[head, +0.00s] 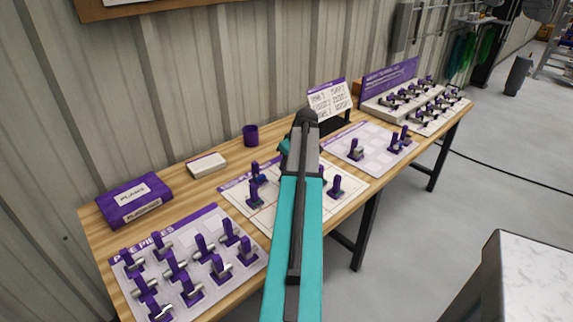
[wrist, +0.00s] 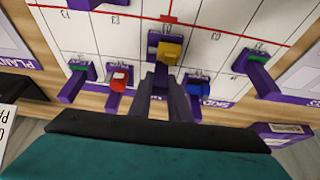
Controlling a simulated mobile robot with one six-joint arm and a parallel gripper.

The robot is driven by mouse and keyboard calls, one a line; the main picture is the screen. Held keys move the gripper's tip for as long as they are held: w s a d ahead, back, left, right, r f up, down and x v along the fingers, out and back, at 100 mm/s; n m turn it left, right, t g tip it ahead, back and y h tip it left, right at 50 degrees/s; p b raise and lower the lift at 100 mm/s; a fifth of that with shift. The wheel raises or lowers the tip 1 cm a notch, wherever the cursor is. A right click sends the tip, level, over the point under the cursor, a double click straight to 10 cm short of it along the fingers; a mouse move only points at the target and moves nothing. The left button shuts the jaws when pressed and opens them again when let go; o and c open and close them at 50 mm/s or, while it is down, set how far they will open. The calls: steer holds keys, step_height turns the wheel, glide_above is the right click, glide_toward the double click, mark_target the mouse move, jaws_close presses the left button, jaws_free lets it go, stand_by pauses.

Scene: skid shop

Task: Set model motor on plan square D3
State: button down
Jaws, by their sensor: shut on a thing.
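In the wrist view my gripper (wrist: 163,72) is shut on a purple piece with a yellow part (wrist: 170,52), which I take to be the model motor. It is over the plan sheet (wrist: 135,37), a white grid with red lines. Its purple base seems to be at the sheet's surface; I cannot tell whether it touches. The square labels are too small to read surely. In the head view my arm hides the gripper and the held piece; the plan sheet (head: 232,192) shows on both sides of the arm.
In the wrist view, pieces with green (wrist: 82,72), red (wrist: 119,78), blue (wrist: 197,80) and green (wrist: 257,57) parts stand around the gripper. In the head view, a piece sheet (head: 215,222) is at left, another sheet (head: 375,158) at right, and a purple box (head: 134,200) behind.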

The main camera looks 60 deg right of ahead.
steer(key=shift+f, duration=0.3)
stand_by(0.4)
steer(key=c, duration=1.6)
jaws_free()
steer(key=shift+o, duration=0.2)
steer(key=shift+r, duration=0.65)
steer(key=shift+r+p, duration=2.05)
steer(key=shift+r, duration=1.4)
steer(key=shift+s+f, duration=0.1)
